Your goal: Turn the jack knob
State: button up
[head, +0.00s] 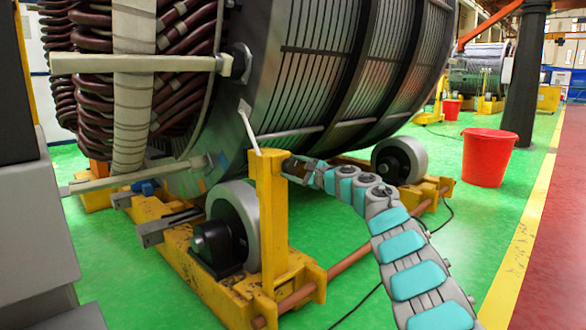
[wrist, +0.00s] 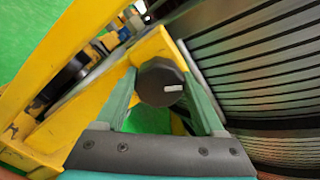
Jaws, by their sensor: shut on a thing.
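The jack knob (wrist: 155,90) is a dark round knob with a short white mark, on the yellow jack frame (wrist: 60,110). In the wrist view it sits between the two green fingers of my gripper (wrist: 160,82), which is shut on it. In the head view my gripper (head: 300,168) reaches in from the right to the upper part of the yellow upright post (head: 272,225).
The large stator (head: 300,70) rises just behind my gripper. Grey rollers (head: 235,222) (head: 400,160) on the yellow stand support it. A copper-coloured rod (head: 360,245) runs low along the stand. A red bucket (head: 487,158) stands on open green floor at right.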

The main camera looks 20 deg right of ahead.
jog(key=shift+a+f+n, duration=0.1)
jog(key=shift+n, duration=2.5)
jog(key=o, duration=1.4)
jog(key=shift+c, duration=0.2)
jog(key=shift+s, duration=0.1)
